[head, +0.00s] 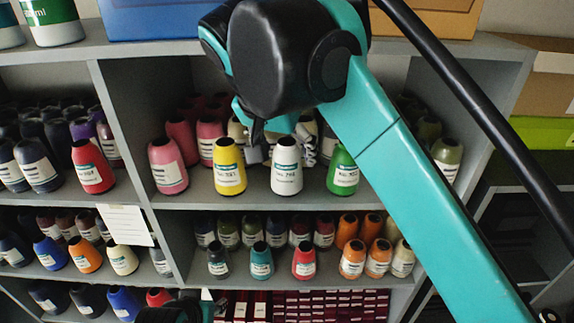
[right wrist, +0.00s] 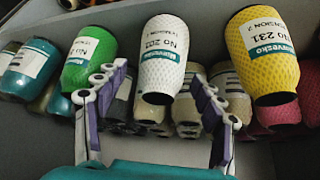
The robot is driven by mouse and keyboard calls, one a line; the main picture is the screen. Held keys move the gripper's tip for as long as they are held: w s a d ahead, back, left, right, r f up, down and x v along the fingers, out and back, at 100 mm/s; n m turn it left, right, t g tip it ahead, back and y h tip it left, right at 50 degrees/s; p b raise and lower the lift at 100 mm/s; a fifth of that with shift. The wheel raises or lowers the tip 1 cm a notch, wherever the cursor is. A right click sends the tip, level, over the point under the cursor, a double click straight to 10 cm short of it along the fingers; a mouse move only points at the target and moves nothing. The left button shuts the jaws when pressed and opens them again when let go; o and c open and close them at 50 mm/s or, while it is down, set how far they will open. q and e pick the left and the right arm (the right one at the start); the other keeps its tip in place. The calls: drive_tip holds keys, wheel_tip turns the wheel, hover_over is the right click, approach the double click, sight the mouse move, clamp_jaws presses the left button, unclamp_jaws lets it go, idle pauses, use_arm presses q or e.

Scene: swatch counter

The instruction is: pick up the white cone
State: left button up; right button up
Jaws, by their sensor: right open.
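The white cone (head: 286,168) with a label stands upright at the front of the middle shelf in the head view, between a yellow cone (head: 229,168) and a green cone (head: 343,170). In the right wrist view the white cone (right wrist: 168,50) appears past the fingertips, centred between them. My right gripper (right wrist: 157,88) is open and empty, its two fingers apart.
A pink cone (head: 167,166) stands left of the yellow one, with more cones behind the front row. Shelf dividers (head: 125,140) flank the compartment. Lower shelves hold several coloured cones, such as a red one (head: 304,260). A blue box (head: 160,18) sits above.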

drive_tip(key=shift+x, duration=0.75)
drive_tip(key=shift+s, duration=0.15)
drive_tip(key=shift+c, duration=0.6)
drive_tip(key=c, duration=1.2)
